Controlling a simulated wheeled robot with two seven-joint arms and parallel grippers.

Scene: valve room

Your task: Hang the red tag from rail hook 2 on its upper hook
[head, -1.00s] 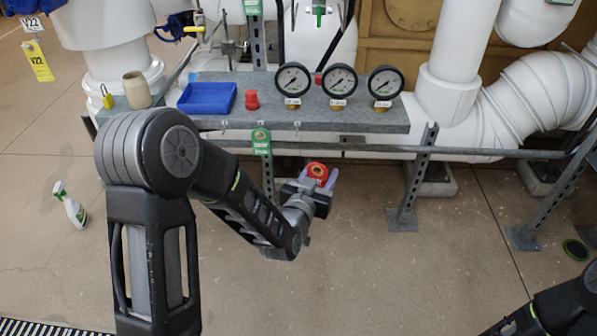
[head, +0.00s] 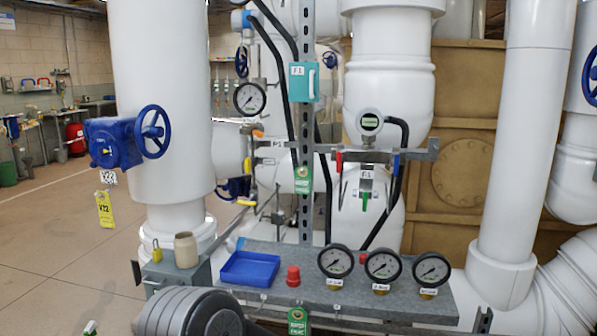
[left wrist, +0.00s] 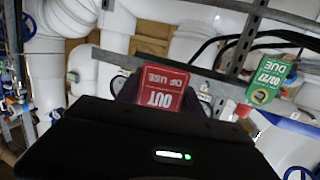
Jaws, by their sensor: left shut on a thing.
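The red tag (left wrist: 160,88), lettered "OUT OF USE", shows upside down in the left wrist view. My left gripper (left wrist: 160,97) is shut on it, with the dark fingers on either side. The tag and this gripper are not in the head view; only part of my left arm shows at the bottom. A green tag (head: 302,180) is on the metal upright (head: 306,120), and a second green tag (head: 297,320) sits lower, at the bench front. A green tag also shows in the left wrist view (left wrist: 268,75). My right gripper is out of view.
The grey bench (head: 430,304) holds a blue tray (head: 249,268), a red knob (head: 293,276) and three gauges (head: 383,264). Above it are a bracket with valves (head: 350,154), black hoses (head: 275,38) and white pipes (head: 160,80). A yellow tag (head: 104,209) hangs at left.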

